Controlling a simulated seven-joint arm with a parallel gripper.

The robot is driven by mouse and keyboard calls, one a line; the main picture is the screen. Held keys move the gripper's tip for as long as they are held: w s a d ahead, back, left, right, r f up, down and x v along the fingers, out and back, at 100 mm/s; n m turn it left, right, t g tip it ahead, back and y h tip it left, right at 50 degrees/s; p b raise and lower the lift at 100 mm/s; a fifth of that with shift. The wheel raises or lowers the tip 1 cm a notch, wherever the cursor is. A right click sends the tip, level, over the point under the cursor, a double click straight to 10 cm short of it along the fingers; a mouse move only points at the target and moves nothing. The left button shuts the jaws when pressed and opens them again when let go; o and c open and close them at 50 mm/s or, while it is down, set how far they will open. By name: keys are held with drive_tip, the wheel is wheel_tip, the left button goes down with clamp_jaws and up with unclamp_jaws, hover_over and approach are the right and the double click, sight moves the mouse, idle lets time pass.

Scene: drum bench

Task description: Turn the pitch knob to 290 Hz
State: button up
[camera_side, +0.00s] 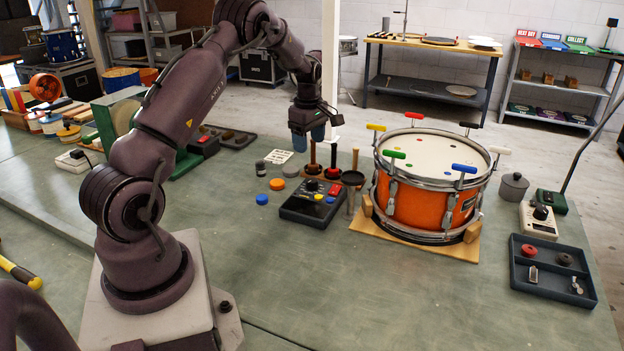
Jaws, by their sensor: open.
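A black control box (312,211) on the bench left of the drum has a dark round knob (313,186), a red part and small yellow and blue buttons. A cream box (536,228) right of the drum carries a black knob (541,212). No label or Hz reading is legible on either, so I cannot tell which knob sets the pitch. My gripper (308,141) hangs pointing down with blue fingertips, open and seemingly empty, above and behind the black box, apart from both knobs.
An orange drum (420,205) with coloured T-handles stands on a wooden base. Wooden-handled tools (333,160) stand in a rack behind the black box. A dark tray (552,283) of small parts lies at right. The front bench is clear.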

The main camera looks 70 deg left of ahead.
sight(312, 180)
drive_tip(key=f, duration=0.4)
drive_tip(key=f+n, duration=0.1)
drive_tip(key=f, duration=0.3)
drive_tip(key=w+f+n, duration=0.1)
drive_tip(key=f, duration=0.3)
drive_tip(key=shift+a+f, duration=0.1)
drive_tip(key=shift+a, duration=0.2)
drive_tip(key=c, duration=0.9)
